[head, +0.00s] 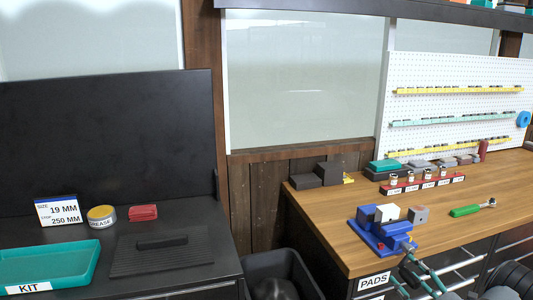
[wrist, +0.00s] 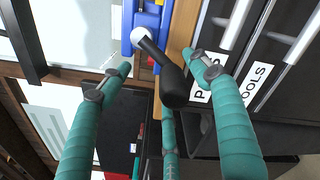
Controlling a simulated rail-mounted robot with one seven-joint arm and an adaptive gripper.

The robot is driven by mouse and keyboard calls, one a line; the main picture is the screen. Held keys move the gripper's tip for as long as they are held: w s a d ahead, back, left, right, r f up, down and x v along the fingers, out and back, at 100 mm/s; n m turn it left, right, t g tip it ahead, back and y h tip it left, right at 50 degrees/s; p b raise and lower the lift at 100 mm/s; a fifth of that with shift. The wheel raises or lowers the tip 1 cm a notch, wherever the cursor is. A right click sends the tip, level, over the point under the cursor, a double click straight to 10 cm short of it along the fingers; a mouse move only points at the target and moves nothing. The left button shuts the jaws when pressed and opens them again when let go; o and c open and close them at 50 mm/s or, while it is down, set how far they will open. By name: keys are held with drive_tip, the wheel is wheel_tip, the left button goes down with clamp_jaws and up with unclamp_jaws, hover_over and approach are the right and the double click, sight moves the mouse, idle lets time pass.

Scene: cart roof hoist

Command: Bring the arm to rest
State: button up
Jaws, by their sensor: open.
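My gripper (head: 418,278) shows at the lower right of the head view, with its teal fingers in front of the wooden bench's front edge, just below the blue vise (head: 372,238). In the wrist view my gripper (wrist: 158,65) has its teal fingers spread wide, with nothing clasped. A black vise handle (wrist: 174,88) shows between the fingers there, in front of the blue vise body (wrist: 148,18). I cannot tell whether any finger touches the handle.
The wooden bench (head: 478,222) carries a green-handled tool (head: 466,210), a grey block (head: 418,215) and a red rack (head: 422,186). A drawer labelled PADS (head: 373,282) is close to my gripper. At left, a dark bench holds a teal kit tray (head: 50,264). A black bin (head: 272,262) stands between the benches.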

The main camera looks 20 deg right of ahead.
drive_tip(key=r+p, duration=0.1)
drive_tip(key=r, duration=0.1)
drive_tip(key=a+r+p, duration=0.1)
drive_tip(key=r+p, duration=0.1)
drive_tip(key=shift+w+r+p, duration=0.2)
drive_tip(key=shift+r+p, duration=0.05)
drive_tip(key=shift+p, duration=0.05)
drive_tip(key=r+p, duration=0.1)
drive_tip(key=d+r+p, duration=0.1)
drive_tip(key=r, duration=0.1)
drive_tip(key=shift+s+r+p, duration=0.2)
drive_tip(key=shift+r+p, duration=0.1)
drive_tip(key=shift+p, duration=0.1)
drive_tip(key=shift+s+d+r, duration=0.1)
drive_tip(key=shift+d+r, duration=0.15)
drive_tip(key=shift+d, duration=0.55)
drive_tip(key=d+f+b, duration=0.7)
drive_tip(key=f, duration=0.1)
drive_tip(key=shift+s+f, duration=0.25)
drive_tip(key=shift+f, duration=0.15)
drive_tip(key=shift+c, duration=0.2)
idle(0.5)
